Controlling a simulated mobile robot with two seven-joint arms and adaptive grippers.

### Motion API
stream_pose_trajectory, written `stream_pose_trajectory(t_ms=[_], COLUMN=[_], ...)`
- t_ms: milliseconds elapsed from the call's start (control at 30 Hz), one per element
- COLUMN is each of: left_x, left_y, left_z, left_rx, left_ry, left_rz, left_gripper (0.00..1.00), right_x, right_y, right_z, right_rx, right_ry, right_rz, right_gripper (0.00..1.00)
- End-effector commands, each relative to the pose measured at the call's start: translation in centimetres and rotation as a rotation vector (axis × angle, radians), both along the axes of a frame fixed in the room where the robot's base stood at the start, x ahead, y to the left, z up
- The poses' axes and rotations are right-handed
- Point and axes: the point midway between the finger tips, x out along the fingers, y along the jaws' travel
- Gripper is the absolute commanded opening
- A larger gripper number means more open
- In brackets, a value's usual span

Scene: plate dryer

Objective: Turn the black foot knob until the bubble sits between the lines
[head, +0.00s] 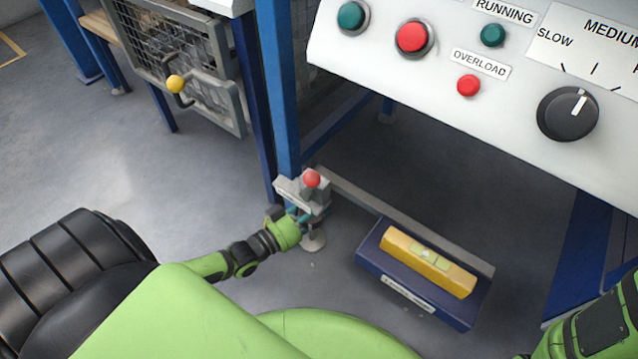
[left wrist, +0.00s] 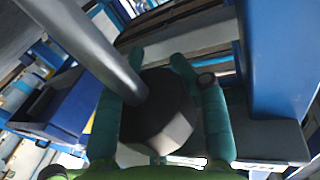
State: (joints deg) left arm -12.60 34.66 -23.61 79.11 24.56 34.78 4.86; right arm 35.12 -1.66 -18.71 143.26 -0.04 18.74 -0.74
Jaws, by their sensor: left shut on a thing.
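The black foot knob (left wrist: 165,110) fills the middle of the left wrist view, with a pale grey stem running into it. My left gripper (left wrist: 158,90) has its teal fingers on both sides of the knob and is shut on it. In the head view my left gripper (head: 297,214) is low at the blue machine leg, and the knob is largely hidden there. A yellow spirit level (head: 400,250) lies on a dark blue block. Its vial (head: 428,256) is pale green; the bubble is too small to place against the lines. My right gripper is out of view.
A grey bracket with a red ball (head: 312,178) sits just above my left gripper, and a round foot pad (head: 313,241) is below. The control panel (head: 400,80) overhangs at top right. A wire-mesh guard (head: 185,75) stands at upper left. Open floor lies left.

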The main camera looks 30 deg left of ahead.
Motion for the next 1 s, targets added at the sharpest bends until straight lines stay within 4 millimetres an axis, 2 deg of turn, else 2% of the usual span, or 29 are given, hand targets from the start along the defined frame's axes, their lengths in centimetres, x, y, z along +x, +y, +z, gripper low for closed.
stream_pose_trajectory(t_ms=[33,133,167,200,233,500,633,767,1000], left_x=[-0.7,-0.7,-0.7,-0.7,-0.7,-0.5,-1.2,-3.3,-8.2], left_y=[-1.3,-1.3,-1.3,-1.3,-1.3,-0.9,-0.6,0.1,1.7], left_z=[-0.2,-0.2,-0.2,-0.3,-0.3,-0.3,-0.3,-0.4,-0.4], left_rx=[-0.008,-0.009,-0.009,-0.009,-0.009,-0.005,-0.004,-0.003,-0.004], left_ry=[0.000,0.000,0.000,0.001,0.002,0.004,0.006,0.009,0.009], left_rz=[-0.023,-0.023,-0.023,-0.024,-0.024,-0.018,-0.016,-0.017,-0.019], left_gripper=[0.05,0.05,0.46,0.62,0.70,0.70,0.70,0.70,0.70], right_x=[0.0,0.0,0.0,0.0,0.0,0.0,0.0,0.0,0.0], right_y=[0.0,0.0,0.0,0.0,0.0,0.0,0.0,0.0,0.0], right_z=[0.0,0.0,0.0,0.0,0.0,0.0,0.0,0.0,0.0], right_rx=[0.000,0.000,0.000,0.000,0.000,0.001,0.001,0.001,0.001], right_ry=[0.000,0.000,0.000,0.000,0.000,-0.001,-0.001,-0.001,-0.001], right_rz=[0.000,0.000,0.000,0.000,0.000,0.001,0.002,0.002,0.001], right_gripper=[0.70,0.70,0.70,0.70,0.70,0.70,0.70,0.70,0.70])
